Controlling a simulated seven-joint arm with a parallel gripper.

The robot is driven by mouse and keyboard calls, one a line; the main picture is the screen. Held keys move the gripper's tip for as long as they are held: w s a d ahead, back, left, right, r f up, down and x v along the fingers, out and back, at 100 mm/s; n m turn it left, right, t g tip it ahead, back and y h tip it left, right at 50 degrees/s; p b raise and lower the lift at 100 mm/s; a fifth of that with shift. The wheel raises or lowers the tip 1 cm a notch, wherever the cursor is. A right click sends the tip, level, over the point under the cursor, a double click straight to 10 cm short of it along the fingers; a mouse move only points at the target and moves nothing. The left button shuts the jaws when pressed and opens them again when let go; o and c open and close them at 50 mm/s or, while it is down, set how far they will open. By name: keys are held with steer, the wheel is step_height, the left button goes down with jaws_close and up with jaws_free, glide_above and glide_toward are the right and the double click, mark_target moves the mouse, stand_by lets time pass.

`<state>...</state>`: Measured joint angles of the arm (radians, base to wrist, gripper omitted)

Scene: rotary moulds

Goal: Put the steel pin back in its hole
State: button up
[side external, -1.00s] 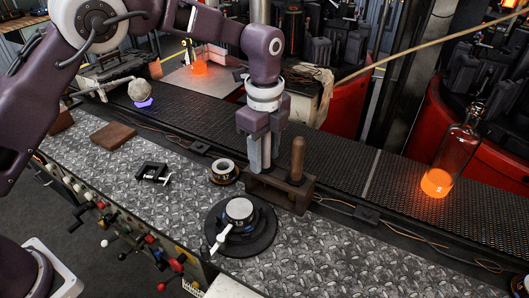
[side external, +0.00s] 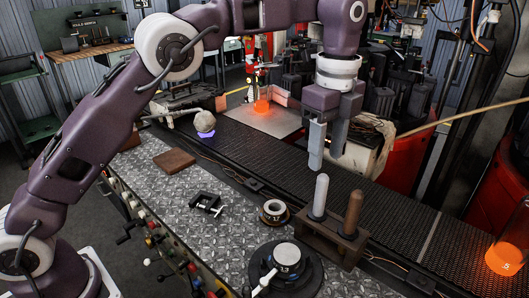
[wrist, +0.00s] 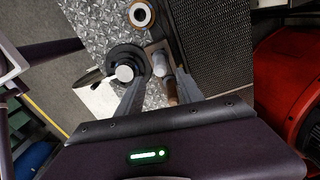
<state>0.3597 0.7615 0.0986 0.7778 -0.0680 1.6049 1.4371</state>
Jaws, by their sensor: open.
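The pale steel pin (side external: 320,196) stands upright in the wooden block (side external: 333,241), next to a brown wooden-handled piece (side external: 353,213) in the same block. Its lower end is hidden inside the block. My gripper (side external: 327,157) is open and empty above the pin, apart from it. In the wrist view, the pin (wrist: 160,63) and the brown handle (wrist: 171,91) show between my gripper's fingers (wrist: 159,103). The round dark fixture (side external: 262,262), with a pale disc marked 13 (side external: 287,255) and a pale lever, sits left of the block.
A small ring (side external: 274,211) and a black clamp (side external: 206,203) lie on the patterned metal top. A brown slab (side external: 174,160) lies farther left. The dark mesh conveyor (side external: 400,210) runs behind, with a glowing glass (side external: 504,258) at right.

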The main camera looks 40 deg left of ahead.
steer(key=s+a+r+n+t, duration=0.3)
steer(key=s+a+r+n, duration=0.65)
steer(key=s, duration=0.35)
steer(key=s+a+f+n+t, duration=0.1)
steer(key=s+a+f+n, duration=0.2)
steer(key=s, duration=0.6)
steer(key=s+a+f+n+t, duration=0.1)
steer(key=s+a+f+n, duration=0.2)
steer(key=s+f+n, duration=0.2)
steer(key=s+n, duration=0.2)
steer(key=s, duration=0.1)
steer(key=shift+s+t, duration=0.3)
steer(key=shift+s, duration=0.1)
